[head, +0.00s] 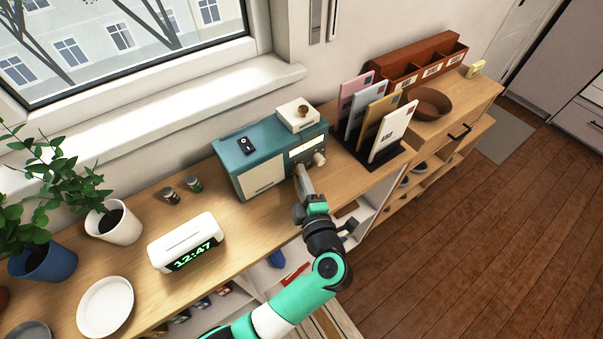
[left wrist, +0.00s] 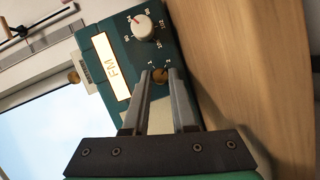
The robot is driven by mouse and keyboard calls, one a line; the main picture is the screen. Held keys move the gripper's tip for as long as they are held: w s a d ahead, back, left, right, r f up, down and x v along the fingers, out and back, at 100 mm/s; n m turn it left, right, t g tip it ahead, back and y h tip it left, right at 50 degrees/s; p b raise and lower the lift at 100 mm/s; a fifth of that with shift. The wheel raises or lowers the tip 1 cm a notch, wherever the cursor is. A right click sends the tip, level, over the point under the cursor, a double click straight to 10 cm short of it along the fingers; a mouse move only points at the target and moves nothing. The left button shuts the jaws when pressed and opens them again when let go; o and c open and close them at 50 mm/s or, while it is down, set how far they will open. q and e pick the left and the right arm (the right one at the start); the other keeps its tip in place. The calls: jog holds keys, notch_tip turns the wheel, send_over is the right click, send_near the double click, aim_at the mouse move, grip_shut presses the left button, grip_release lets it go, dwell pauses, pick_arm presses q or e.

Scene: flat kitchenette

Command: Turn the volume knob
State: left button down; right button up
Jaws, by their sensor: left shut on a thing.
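A teal radio (head: 226,155) stands on the wooden shelf top; it also shows in the left wrist view (left wrist: 115,35). Its front has a lit FM dial (left wrist: 109,66), a white knob (left wrist: 143,29) with a red pointer and numbers around it, and a small brass knob (left wrist: 160,76) with small marks beside it. My left gripper (head: 299,170) reaches the radio's front from below. In the left wrist view its two fingers (left wrist: 161,80) are shut on the brass knob, one on each side. In the head view the gripper hides the brass knob. My right gripper is not in view.
A white box with a brass knob (head: 298,116) sits on the radio. A letter rack (head: 383,158) with several cards stands close to its right. A digital clock (head: 186,240), two small jars (head: 170,196) and potted plants stand to the left. Open shelves lie below.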

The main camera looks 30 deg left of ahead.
pick_arm(q)
jog(key=shift+f+n, duration=0.1)
jog(key=shift+n, duration=0.3)
jog(key=c, duration=0.7)
grip_release()
jog(key=shift+d, duration=0.1)
jog(key=p+v, duration=0.3)
jog(key=v, duration=0.8)
jog(key=shift+s+d+f+p, duration=0.1)
jog(key=shift+s+p, duration=0.2)
